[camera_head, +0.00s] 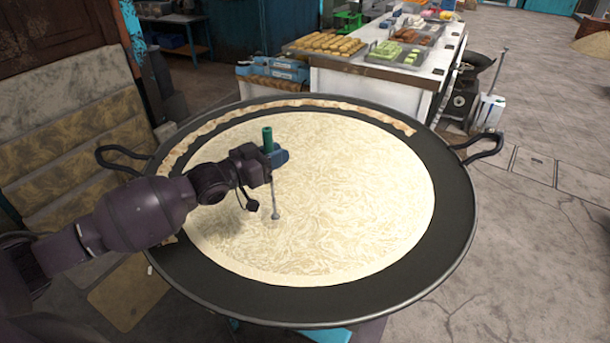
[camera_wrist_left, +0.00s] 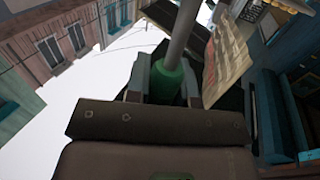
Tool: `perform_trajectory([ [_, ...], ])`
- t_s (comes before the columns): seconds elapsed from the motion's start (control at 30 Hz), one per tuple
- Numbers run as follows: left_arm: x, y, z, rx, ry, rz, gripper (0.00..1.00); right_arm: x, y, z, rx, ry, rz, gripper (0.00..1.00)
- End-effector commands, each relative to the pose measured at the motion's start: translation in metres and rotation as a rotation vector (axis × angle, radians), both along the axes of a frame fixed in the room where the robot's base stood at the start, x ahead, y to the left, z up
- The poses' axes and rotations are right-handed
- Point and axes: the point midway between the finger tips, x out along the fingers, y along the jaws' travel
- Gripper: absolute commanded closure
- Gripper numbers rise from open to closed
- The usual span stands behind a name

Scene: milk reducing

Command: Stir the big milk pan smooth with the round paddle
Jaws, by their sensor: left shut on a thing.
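The big round black pan (camera_head: 455,215) is filled with pale cream milk (camera_head: 340,190) that has a swirled, streaky surface. My left gripper (camera_head: 277,157) is over the left-middle part of the pan, shut on the green handle of the paddle (camera_head: 267,139). The paddle's thin metal shaft runs down nearly upright, and its small round end (camera_head: 276,215) is at the milk's surface; how deep it sits I cannot tell. In the left wrist view the green handle (camera_wrist_left: 167,82) is between the fingers, with the grey shaft beyond. My right gripper is not in view.
Two loop handles stick out, one at the pan's left (camera_head: 122,158) and one at its right (camera_head: 480,148). A crust of dried milk (camera_head: 330,103) lines the far rim. Behind stands a white counter (camera_head: 345,85) with trays of sweets (camera_head: 325,44). Open paved floor lies at right.

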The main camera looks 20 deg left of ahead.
Motion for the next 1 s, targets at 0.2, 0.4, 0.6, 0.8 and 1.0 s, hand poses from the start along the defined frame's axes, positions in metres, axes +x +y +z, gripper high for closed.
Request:
perform_trajectory([
  [0.2, 0.000, 0.000, 0.011, 0.000, -0.002, 0.000, 1.00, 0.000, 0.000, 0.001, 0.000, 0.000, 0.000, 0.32],
  [0.4, 0.000, 0.000, 0.024, 0.001, -0.003, 0.000, 1.00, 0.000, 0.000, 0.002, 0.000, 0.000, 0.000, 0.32],
  [0.6, 0.000, 0.000, 0.036, -0.001, -0.003, -0.001, 1.00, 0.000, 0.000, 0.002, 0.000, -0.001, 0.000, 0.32],
  [0.8, 0.000, 0.000, 0.049, 0.000, -0.002, 0.000, 1.00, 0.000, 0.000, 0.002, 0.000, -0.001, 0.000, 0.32],
  [1.0, 0.000, 0.000, 0.062, 0.001, -0.003, -0.001, 1.00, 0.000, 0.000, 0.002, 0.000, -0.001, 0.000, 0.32],
])
